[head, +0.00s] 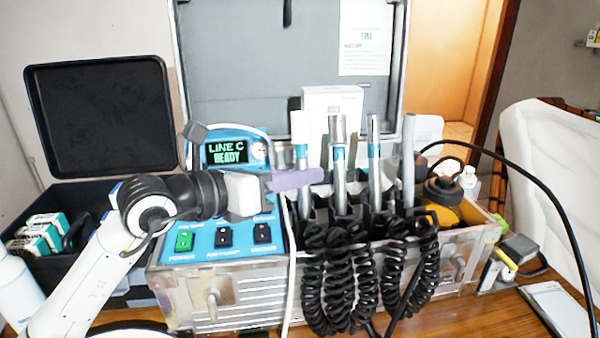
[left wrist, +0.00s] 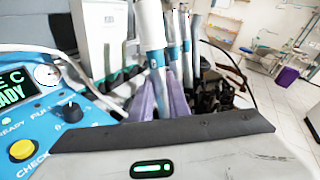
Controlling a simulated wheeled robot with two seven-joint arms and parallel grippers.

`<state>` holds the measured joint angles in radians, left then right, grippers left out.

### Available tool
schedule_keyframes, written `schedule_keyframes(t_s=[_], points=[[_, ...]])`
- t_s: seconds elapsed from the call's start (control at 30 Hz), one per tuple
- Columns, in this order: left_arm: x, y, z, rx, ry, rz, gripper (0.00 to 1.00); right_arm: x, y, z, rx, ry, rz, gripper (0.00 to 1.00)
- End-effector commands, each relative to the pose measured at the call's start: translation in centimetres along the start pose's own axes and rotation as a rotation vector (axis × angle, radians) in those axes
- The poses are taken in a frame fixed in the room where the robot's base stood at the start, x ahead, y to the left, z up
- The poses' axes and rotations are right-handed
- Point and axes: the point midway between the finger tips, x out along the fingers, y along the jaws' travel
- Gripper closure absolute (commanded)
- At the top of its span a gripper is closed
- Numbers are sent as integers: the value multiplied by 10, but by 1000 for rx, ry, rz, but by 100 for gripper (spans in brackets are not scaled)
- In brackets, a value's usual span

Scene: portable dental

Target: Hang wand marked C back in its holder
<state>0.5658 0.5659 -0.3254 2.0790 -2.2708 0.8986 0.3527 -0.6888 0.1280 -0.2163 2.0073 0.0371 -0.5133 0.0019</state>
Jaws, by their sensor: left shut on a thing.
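My left gripper (head: 312,178) reaches in from the left over the blue panel, its purple fingers shut on the leftmost wand (head: 300,127). This wand has a white top and a teal band; the left wrist view shows it (left wrist: 152,42) upright between the fingers. Its lower end is hidden, so I cannot tell whether it is seated. The black holder row (head: 345,222) spans the case front. Beside it stand a metal-topped wand (head: 338,135), a slim teal-banded wand (head: 374,150) and a grey tube (head: 408,150). No letter on the wands is readable. My right gripper is not in view.
Black coiled hoses (head: 340,280) hang in front of the case. The display (head: 227,152) reads LINE C READY. A white box (head: 333,105) stands behind the wands. A black cable (head: 545,195) arcs at right. An open black box (head: 103,115) stands at left.

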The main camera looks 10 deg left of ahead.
Motion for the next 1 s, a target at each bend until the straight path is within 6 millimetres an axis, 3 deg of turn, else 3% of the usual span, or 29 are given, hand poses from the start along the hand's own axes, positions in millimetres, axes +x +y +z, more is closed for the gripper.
schedule_keyframes(t_s=[0.3,0.33,0.47,1.0], points=[[0,0,-3,0,-1,0,100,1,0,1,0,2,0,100],[0,0,-3,0,-1,0,81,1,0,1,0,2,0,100],[0,0,-3,1,-1,0,63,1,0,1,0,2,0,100],[-4,0,-3,1,-1,1,63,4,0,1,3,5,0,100]])
